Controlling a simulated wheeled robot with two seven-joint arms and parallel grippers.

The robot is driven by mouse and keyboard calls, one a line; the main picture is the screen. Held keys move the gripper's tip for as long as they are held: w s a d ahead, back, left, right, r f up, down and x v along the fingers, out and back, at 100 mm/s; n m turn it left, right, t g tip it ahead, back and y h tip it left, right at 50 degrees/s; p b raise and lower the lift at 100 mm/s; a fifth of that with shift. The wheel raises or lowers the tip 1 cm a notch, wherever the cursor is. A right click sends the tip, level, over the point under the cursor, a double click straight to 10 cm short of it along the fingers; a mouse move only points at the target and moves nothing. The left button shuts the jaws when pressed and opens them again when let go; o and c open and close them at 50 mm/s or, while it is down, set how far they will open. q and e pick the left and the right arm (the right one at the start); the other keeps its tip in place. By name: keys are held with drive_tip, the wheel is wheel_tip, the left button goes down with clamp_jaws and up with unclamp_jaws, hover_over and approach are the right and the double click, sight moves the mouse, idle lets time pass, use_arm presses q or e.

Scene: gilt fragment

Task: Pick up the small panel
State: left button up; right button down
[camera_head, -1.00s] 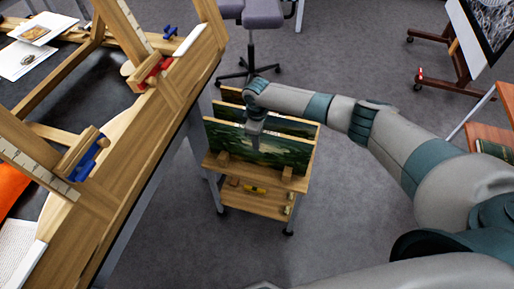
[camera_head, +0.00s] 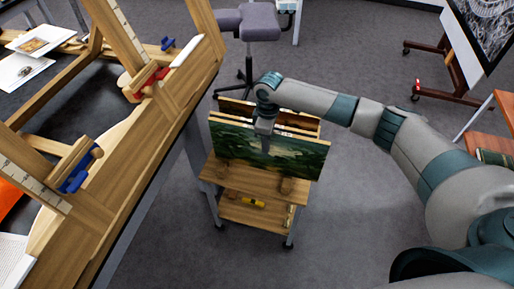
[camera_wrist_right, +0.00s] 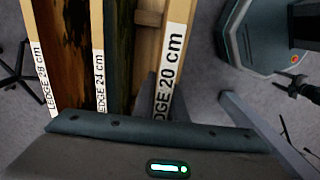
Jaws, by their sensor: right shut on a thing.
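The small panel (camera_head: 300,157), a green landscape painting, is the front one on the wooden rack cart (camera_head: 212,171). In the right wrist view its pale edge (camera_wrist_right: 170,70) reads "20 cm". My right gripper (camera_head: 265,143) is at its top edge, shut on it from above. In the right wrist view my right gripper (camera_wrist_right: 150,100) shows only partly, and the contact is mostly hidden. My left gripper is not in view.
Other panels stand close behind, with edges reading "24 cm" (camera_wrist_right: 98,60) and "28 cm" (camera_wrist_right: 36,70). A large wooden easel frame and table (camera_head: 135,160) stand close on the left. A grey chair (camera_head: 258,22) is behind. Grey floor is free right of the cart.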

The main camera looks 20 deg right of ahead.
sight(289, 138)
drive_tip(key=s+d+r, duration=0.1)
drive_tip(key=s+d+r+b, duration=0.1)
drive_tip(key=d, duration=0.1)
drive_tip(key=s+d+r, duration=0.1)
drive_tip(key=d+r, duration=0.1)
drive_tip(key=shift+s+d, duration=0.25)
drive_tip(key=shift+s, duration=0.15)
drive_tip(key=shift+s+d+r, duration=0.35)
drive_tip(key=shift+d, duration=0.05)
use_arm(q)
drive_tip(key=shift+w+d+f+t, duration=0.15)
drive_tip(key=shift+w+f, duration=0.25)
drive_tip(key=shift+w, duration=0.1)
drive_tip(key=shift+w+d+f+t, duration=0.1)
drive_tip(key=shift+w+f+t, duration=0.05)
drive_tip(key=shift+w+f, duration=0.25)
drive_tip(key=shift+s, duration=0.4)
